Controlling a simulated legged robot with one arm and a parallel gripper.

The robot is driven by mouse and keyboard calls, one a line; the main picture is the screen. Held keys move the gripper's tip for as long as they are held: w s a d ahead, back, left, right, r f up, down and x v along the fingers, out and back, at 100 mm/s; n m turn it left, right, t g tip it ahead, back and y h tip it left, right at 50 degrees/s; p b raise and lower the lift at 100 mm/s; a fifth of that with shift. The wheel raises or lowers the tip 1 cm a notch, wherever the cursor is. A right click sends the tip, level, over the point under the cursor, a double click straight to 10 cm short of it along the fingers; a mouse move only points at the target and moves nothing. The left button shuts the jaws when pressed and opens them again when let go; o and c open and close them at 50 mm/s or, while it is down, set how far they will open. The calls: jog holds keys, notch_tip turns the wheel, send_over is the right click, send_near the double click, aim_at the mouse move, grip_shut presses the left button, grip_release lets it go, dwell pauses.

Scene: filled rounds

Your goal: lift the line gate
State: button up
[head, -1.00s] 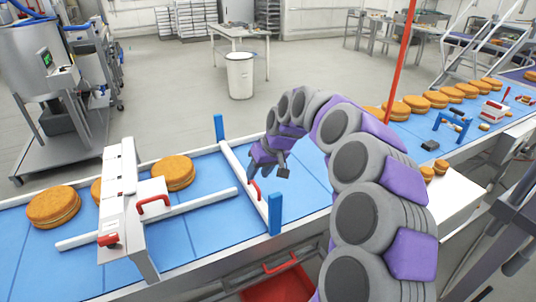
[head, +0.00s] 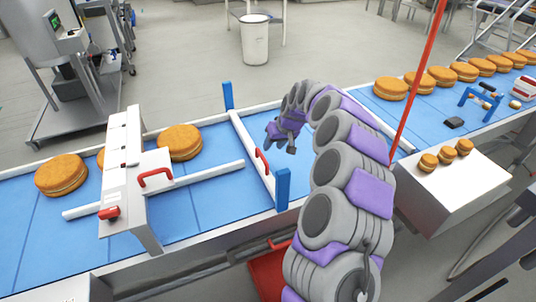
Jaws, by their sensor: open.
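The line gate (head: 248,148) is a white bar lying across the blue conveyor, between a blue post (head: 228,96) at the far side and another blue post (head: 282,188) at the near side. A red handle (head: 262,162) stands on the bar. My gripper (head: 280,146) is open and empty, just right of the bar and above the belt. It appears apart from the handle. My grey and purple arm hides part of the belt to the right of the gate.
A white box machine (head: 125,185) with red handles straddles the belt (head: 205,205) at left, with round cakes (head: 180,142) beside it. A red pole (head: 418,80) rises right of my arm. Several cakes (head: 391,88) line the belt further right. A white box (head: 455,185) bears small cakes.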

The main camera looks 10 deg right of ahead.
aim_at(262, 155)
jog(key=a+f, duration=0.1)
jog(key=w+a+f, duration=0.1)
jog(key=a+f, duration=0.1)
jog(key=w+a+f+b, duration=0.1)
jog(key=f, duration=0.1)
jog(key=shift+a+f, duration=0.1)
jog(key=shift+a, duration=0.1)
jog(key=shift+d+f, duration=0.1)
jog(key=shift+f, duration=0.05)
jog(key=shift+d, duration=1)
jog(key=shift+c, duration=0.5)
jog(key=shift+a, duration=0.15)
jog(key=shift+c, duration=0.7)
jog(key=shift+a, duration=0.6)
jog(key=c, duration=0.3)
grip_shut()
jog(key=shift+d, duration=0.3)
jog(key=shift+a, duration=0.1)
